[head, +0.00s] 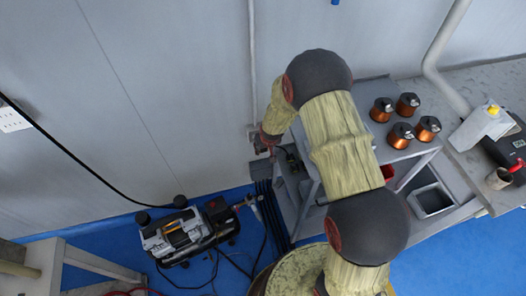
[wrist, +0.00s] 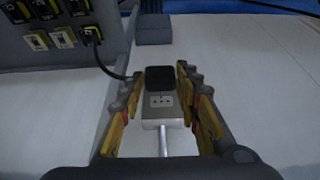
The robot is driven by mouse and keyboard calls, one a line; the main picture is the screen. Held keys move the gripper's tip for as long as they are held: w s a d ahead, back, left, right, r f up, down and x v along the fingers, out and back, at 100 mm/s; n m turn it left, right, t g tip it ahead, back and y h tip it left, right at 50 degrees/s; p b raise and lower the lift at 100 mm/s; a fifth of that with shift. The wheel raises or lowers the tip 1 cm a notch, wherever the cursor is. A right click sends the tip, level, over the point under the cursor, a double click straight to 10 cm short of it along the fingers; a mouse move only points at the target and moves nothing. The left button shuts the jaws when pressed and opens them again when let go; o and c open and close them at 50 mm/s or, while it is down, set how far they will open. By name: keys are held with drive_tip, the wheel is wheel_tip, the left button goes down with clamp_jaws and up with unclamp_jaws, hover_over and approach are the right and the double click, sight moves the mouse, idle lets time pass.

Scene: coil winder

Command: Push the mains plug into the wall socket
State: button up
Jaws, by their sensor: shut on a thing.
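The mains plug (wrist: 160,78) is a dark block between my fingertips in the wrist view. My gripper (wrist: 159,82) has yellow and black fingers and is shut on it. The wall socket (wrist: 160,107) is a pale box with small holes, with a metal conduit (wrist: 163,144) attached. The plug overlaps one end of the socket box in this view; I cannot tell whether its pins touch or enter it. In the head view my wrist largely hides the gripper and plug beside the wall socket (head: 257,139).
A grey panel (wrist: 55,75) with several outlets and plugs stands at the left in the wrist view. A grey box (wrist: 154,29) is on the wall. In the head view, a bench (head: 465,165) with copper coils (head: 401,135) stands right, and a compressor (head: 180,235) on the blue floor.

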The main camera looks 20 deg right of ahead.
drive_tip(key=x, duration=0.2)
drive_tip(key=shift+w+f, duration=0.3)
drive_tip(key=shift+w, duration=0.05)
drive_tip(key=shift+w+b, duration=0.3)
drive_tip(key=shift+w, duration=2.55)
drive_tip(key=shift+w, duration=0.55)
drive_tip(key=o, duration=1.2)
drive_tip(key=shift+c, duration=0.2)
drive_tip(key=shift+s+r, duration=0.1)
drive_tip(key=shift+r, duration=0.05)
drive_tip(key=v, duration=1.1)
drive_tip(key=shift+s+r, duration=0.2)
drive_tip(key=shift+r, duration=0.15)
